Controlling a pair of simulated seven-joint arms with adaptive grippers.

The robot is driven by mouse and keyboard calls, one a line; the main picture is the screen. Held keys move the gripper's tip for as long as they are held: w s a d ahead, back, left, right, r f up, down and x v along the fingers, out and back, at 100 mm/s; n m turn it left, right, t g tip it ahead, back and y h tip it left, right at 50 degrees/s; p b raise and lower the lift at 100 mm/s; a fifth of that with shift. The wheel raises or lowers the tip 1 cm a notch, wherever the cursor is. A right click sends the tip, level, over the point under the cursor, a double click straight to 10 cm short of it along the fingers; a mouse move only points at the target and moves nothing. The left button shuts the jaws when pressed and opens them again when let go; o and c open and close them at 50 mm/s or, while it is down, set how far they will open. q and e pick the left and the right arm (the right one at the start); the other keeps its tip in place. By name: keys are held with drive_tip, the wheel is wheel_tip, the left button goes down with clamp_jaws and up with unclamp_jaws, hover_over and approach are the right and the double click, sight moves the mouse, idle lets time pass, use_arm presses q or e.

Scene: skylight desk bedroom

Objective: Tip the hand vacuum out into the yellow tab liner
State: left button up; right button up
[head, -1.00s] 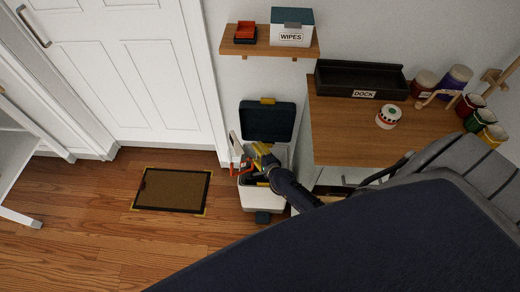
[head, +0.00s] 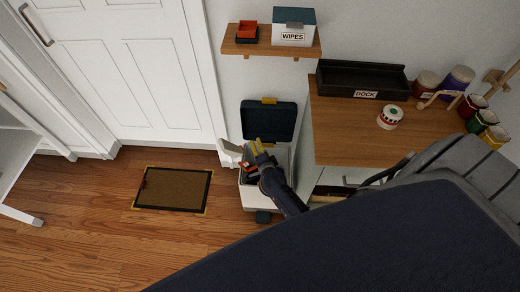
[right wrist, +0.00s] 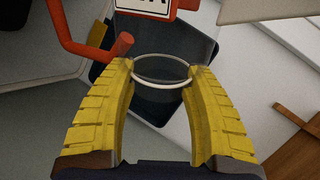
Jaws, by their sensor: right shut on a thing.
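My right gripper (head: 258,150), with yellow fingers, is shut on the hand vacuum (head: 248,170), whose red-orange and dark parts show beside the fingers. A white part (head: 229,153) juts out to the left, tilted. In the right wrist view, the yellow fingers (right wrist: 160,75) flank a clear round part with a pale rim (right wrist: 162,82); a red bent bar (right wrist: 75,45) lies beyond. The white bin (head: 255,199) is below the gripper, its dark lid (head: 268,122) open with a yellow tab (head: 268,100). The gripper and arm hide most of the bin's opening. My left gripper is out of view.
A wooden desk (head: 360,145) with a dark dock tray (head: 360,80) and several pots stands right of the bin. A shelf (head: 255,46) holds a wipes box (head: 292,27). A brown mat (head: 173,189) lies left. A dark navy surface (head: 400,240) fills the lower right.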

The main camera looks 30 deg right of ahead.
sight(247, 154)
drive_tip(key=n+h, duration=0.1)
drive_tip(key=a+r+n+h, duration=0.1)
drive_tip(key=a+n, duration=0.1)
drive_tip(key=n, duration=0.1)
drive_tip(key=shift+w+r+h, duration=0.2)
drive_tip(key=shift+r+h, duration=0.2)
drive_tip(key=n+h, duration=0.1)
drive_tip(key=n, duration=0.1)
drive_tip(key=a+n+t, duration=0.1)
drive_tip(key=shift+w+r+n+h, duration=0.1)
drive_tip(key=shift+r+n+h, duration=0.05)
drive_tip(key=shift+n+h, duration=0.25)
drive_tip(key=shift+a+r+n+t+h, duration=0.1)
drive_tip(key=shift+a+n+t+h, duration=0.15)
drive_tip(key=shift+n, duration=0.5)
drive_tip(key=shift+a+r+n+t+h, duration=0.1)
drive_tip(key=shift+a+n+t+h, duration=0.15)
drive_tip(key=shift+n, duration=0.5)
